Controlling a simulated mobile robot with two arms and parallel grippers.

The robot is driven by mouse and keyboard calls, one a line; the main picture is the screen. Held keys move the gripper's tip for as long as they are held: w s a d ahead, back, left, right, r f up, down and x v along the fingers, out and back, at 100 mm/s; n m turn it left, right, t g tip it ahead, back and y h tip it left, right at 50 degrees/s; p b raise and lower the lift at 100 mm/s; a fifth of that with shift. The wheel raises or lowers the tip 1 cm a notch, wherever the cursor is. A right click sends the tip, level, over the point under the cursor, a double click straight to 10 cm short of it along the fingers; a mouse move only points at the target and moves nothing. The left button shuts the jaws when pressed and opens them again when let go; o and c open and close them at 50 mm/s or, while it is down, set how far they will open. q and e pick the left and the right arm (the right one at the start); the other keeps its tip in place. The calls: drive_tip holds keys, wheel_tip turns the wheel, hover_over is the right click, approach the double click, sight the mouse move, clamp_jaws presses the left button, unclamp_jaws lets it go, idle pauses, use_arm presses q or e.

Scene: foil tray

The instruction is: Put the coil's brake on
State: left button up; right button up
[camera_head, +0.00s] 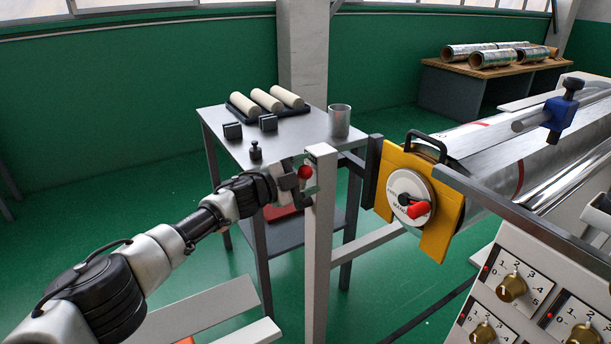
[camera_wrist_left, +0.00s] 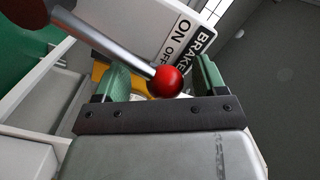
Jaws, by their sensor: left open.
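The brake lever ends in a red ball knob (camera_head: 305,172), beside the top of a light grey post (camera_head: 321,220). My left gripper (camera_head: 298,187) is at the knob, with its fingers partly hidden. In the left wrist view the red knob (camera_wrist_left: 167,81) and its metal rod lie between the two green-padded fingers of the open left gripper (camera_wrist_left: 162,78). A gap shows on each side of the knob. Behind it is a white label (camera_wrist_left: 165,30) reading BRAKE, ON and OFF. I cannot tell which word the lever points to. My right gripper is not in view.
A grey table (camera_head: 245,144) behind the post bears a metal cup (camera_head: 339,121), rolls on a black rack and small dark blocks. Right of the post are a yellow plate (camera_head: 436,238) with a red-handled dial (camera_head: 408,200) and a knob panel (camera_head: 510,257).

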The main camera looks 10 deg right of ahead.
sight(309, 164)
use_arm(q)
drive_tip(key=shift+c, duration=0.3)
drive_tip(key=shift+r, duration=0.15)
drive_tip(key=c, duration=1.2)
drive_tip(key=shift+w+a+r+n, duration=0.1)
drive_tip(key=shift+w+a+n, duration=0.15)
drive_tip(key=shift+w+n, duration=0.15)
drive_tip(key=shift+w+a+n+b, duration=0.15)
drive_tip(key=shift+w+n+b, duration=0.15)
drive_tip(key=shift+w+n, duration=0.1)
drive_tip(key=shift+w+a+r+n+b, duration=0.1)
drive_tip(key=shift+w+a+n+b, duration=0.15)
drive_tip(key=shift+w+n+b, duration=0.3)
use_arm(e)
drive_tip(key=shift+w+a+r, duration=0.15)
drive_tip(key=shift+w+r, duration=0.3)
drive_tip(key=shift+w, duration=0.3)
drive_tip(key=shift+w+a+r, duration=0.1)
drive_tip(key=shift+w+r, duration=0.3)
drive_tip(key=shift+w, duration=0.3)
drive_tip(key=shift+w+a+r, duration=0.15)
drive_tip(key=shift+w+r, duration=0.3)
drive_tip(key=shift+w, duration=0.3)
use_arm(q)
drive_tip(key=shift+s, duration=0.1)
drive_tip(key=o, duration=0.9)
drive_tip(key=shift+c, duration=0.2)
drive_tip(key=o, duration=0.4)
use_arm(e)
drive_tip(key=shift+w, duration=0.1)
